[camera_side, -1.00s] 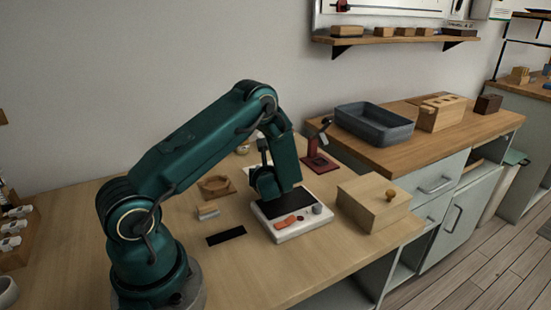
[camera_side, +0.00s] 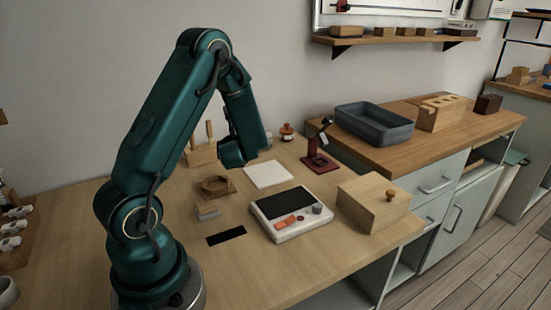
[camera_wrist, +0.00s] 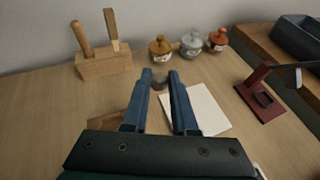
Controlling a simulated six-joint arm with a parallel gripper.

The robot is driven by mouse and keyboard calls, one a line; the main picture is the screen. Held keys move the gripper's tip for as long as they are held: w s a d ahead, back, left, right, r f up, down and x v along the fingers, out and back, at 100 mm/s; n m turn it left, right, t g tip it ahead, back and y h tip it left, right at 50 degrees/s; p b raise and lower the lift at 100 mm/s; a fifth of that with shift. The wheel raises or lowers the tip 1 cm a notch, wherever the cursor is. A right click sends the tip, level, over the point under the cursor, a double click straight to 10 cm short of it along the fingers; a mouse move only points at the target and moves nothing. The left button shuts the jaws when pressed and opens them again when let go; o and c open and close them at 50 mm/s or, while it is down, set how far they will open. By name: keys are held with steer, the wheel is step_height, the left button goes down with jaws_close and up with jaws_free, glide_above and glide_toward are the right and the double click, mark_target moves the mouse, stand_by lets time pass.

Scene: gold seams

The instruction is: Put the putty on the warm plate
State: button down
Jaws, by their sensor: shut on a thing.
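The warm plate (camera_side: 270,207) is a white box with a dark top panel, orange controls and a grey knob, in the middle of the table in the side view. Nothing is seen lying on its dark panel. My gripper (camera_wrist: 161,77) is raised behind and left of the plate, away from it. It is shut on a small dark lump (camera_wrist: 160,84) between the fingertips in the wrist view. I cannot tell surely whether this is the putty. In the side view my gripper (camera_side: 239,155) shows, but the lump cannot be made out.
Behind are a tool block (camera_wrist: 104,64) and several lidded jars (camera_wrist: 190,44). A white sheet (camera_side: 268,174) lies behind the plate. A wooden box (camera_side: 372,205) stands right of it, a red stand (camera_side: 318,163) behind. A brown ring piece (camera_side: 215,187) and black strip (camera_side: 226,236) are left.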

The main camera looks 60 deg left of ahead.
steer(key=s+a+r, duration=0.2)
steer(key=s+r, duration=0.1)
steer(key=s, duration=0.2)
glide_above(288, 205)
step_height(288, 205, down, 5)
steer(key=shift+r, duration=0.1)
steer(key=shift+f, duration=1.95)
steer(key=shift+f, duration=0.2)
steer(key=c, duration=0.7)
jaws_free()
